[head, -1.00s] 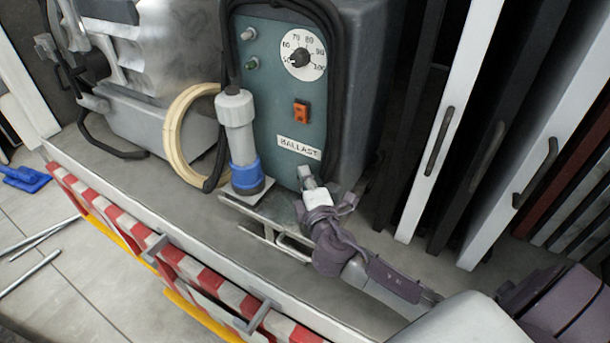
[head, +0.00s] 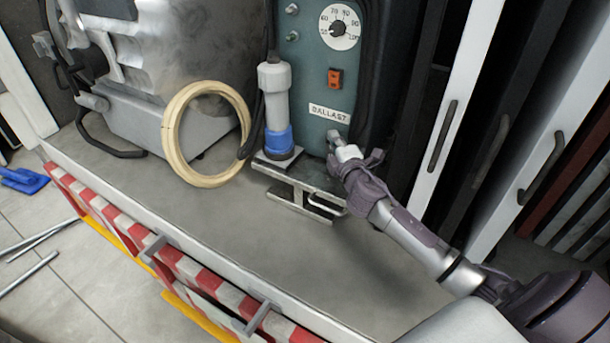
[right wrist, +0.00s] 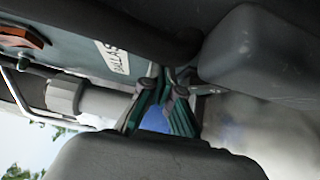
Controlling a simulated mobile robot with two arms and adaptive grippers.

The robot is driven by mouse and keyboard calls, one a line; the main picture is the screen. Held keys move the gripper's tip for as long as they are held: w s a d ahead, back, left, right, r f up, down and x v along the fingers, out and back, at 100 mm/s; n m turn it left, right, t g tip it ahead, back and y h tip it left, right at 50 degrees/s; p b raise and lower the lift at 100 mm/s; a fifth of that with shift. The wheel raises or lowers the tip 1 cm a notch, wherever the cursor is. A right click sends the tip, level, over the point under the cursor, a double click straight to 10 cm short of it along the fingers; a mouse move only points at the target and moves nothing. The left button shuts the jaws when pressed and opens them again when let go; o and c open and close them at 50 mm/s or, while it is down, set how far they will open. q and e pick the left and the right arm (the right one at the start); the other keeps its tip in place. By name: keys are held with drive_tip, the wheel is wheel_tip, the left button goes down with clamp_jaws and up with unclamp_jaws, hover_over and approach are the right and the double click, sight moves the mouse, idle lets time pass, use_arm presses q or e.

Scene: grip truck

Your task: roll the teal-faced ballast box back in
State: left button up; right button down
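The teal-faced ballast box (head: 313,76) stands at the back of the shelf, with a dial, an orange switch and a BALLAST label. Its face also shows in the right wrist view (right wrist: 83,45). A grey and blue cylinder (head: 274,108) stands at its lower left front, above a metal bracket (head: 300,200). My right gripper (head: 338,143) is at the lower right of the teal face, just under the label. Its fingers look closed together, with their tips at or very near the face; exact contact is unclear. My left gripper is not in view.
A beige hose coil (head: 172,142) leans by a grey metal machine (head: 165,125) on the left. Upright panels with handles (head: 455,120) stand close on the right. The grey shelf (head: 225,225) is bare in front, ending at a red-and-white striped edge (head: 190,270).

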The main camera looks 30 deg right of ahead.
sight(342, 135)
drive_tip(key=shift+w+d, duration=0.45)
drive_tip(key=shift+d, duration=0.35)
drive_tip(key=shift+w+d, duration=0.4)
drive_tip(key=shift+d, duration=0.4)
